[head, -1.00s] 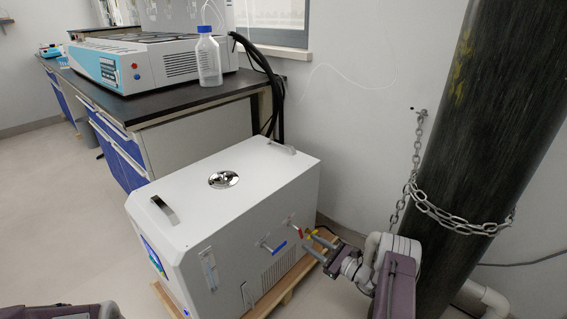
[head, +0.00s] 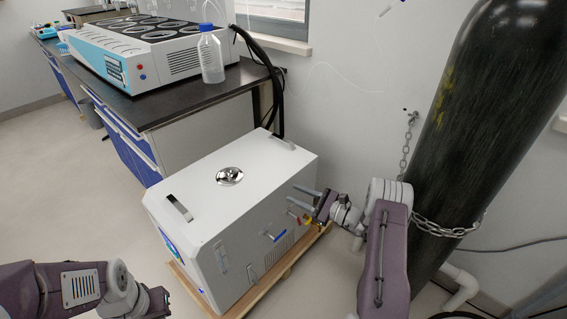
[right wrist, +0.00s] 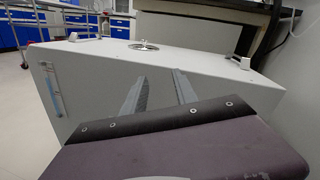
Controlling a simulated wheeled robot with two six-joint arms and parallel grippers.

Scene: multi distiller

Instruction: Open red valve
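The red valve (head: 306,219) is a small handle on the side of the white chiller box (head: 235,185), low under my right gripper and partly hidden by it. Brass-yellow fittings (head: 293,213) sit beside it. A blue-handled valve (head: 278,237) is on the same side, further left. My right gripper (head: 290,194) is open, its two grey fingers apart and pointing left across the box's side, just above the red valve. The fingers (right wrist: 160,76) also show spread and empty in the right wrist view, where the valve is hidden. My left gripper (head: 156,302) is at the bottom; its fingers are unclear.
A black gas cylinder (head: 475,110) with a chain (head: 440,230) stands at the right, close to my right arm. A dark-topped bench (head: 165,102) with a blue-capped bottle (head: 211,60) is behind the box. The floor at the left is clear.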

